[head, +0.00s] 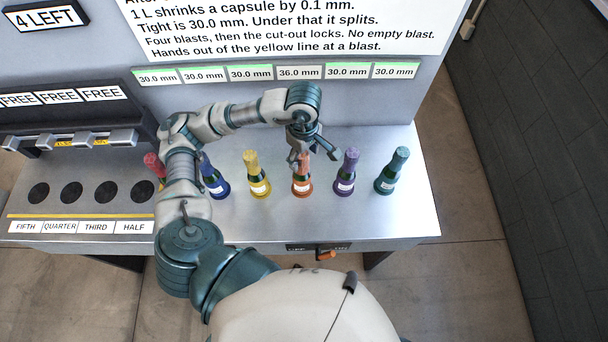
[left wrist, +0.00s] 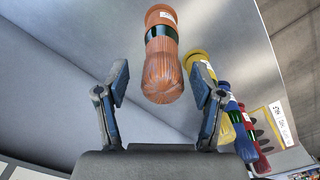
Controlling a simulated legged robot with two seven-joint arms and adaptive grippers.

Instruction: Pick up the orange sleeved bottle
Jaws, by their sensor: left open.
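The orange sleeved bottle (head: 301,178) stands upright on the metal bench, in a row of bottles with coloured sleeves. My left gripper (head: 312,158) is above and around its top in the head view, and partly hides it. In the left wrist view the orange sleeved bottle (left wrist: 161,65) shows between the two spread fingers of my left gripper (left wrist: 160,92), a little beyond the tips. The fingers look clear of it on both sides. My right gripper does not show.
A purple sleeved bottle (head: 346,172) stands close on the right, a yellow one (head: 256,176) on the left. A teal bottle (head: 391,171) is farther right; blue (head: 213,177) and red (head: 153,166) ones are left, near my arm. A label reading 36.0 mm (head: 300,72) is behind the orange bottle.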

